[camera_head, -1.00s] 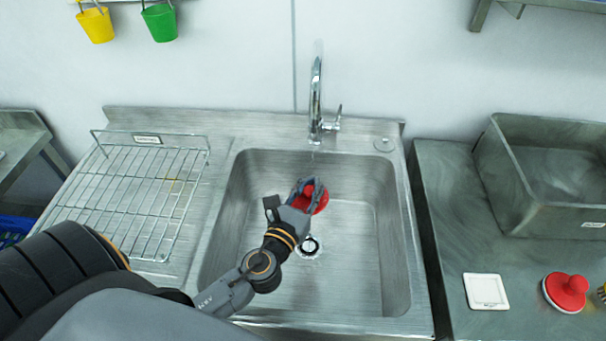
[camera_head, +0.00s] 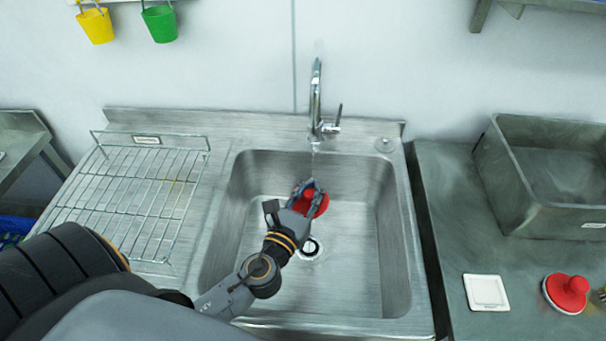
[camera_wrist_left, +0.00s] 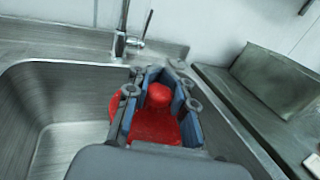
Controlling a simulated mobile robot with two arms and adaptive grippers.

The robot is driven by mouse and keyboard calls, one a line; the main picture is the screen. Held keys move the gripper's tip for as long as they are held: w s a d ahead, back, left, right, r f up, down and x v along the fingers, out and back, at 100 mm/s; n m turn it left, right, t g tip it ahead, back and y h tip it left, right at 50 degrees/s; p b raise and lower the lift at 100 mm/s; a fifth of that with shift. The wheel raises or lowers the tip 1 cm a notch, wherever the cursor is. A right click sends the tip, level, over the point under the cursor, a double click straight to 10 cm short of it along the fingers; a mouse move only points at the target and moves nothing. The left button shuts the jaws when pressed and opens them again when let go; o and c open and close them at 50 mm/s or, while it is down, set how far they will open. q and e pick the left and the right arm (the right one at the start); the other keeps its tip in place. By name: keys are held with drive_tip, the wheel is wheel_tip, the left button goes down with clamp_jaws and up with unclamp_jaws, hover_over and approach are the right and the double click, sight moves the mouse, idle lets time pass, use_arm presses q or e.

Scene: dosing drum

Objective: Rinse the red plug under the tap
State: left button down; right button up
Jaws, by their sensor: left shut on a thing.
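My left gripper (camera_head: 312,190) reaches into the sink (camera_head: 360,270) from the lower left. It is shut on the red plug (camera_head: 319,206), which has a round knob and a wide disc. In the left wrist view the blue-grey fingers (camera_wrist_left: 158,98) stand on both sides of the plug's knob (camera_wrist_left: 158,96). The plug is over the back half of the basin, just below and in front of the chrome tap (camera_head: 316,100). A thin clear trace of water seems to show under the spout. Whether it touches the plug I cannot tell. My right gripper is not in view.
A wire drying rack (camera_head: 130,195) stands left of the basin. The drain (camera_head: 310,247) lies below the gripper. On the right counter are a white square dish (camera_head: 486,292), a second red-knobbed plug (camera_head: 568,292) and a grey metal bin (camera_head: 540,180). Yellow and green buckets hang on the wall.

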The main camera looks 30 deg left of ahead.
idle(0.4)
use_arm(q)
drive_tip(key=shift+s+d+r+p, duration=0.3)
drive_tip(key=shift+s+r+p, duration=0.1)
drive_tip(key=shift+r+p, duration=0.1)
drive_tip(key=shift+s+d+r+p, duration=0.55)
drive_tip(key=shift+s+r, duration=0.2)
drive_tip(key=shift+s, duration=0.15)
drive_tip(key=shift+s+d+r+p, duration=0.4)
drive_tip(key=shift+s+d+r, duration=0.1)
drive_tip(key=shift+s+r, duration=0.3)
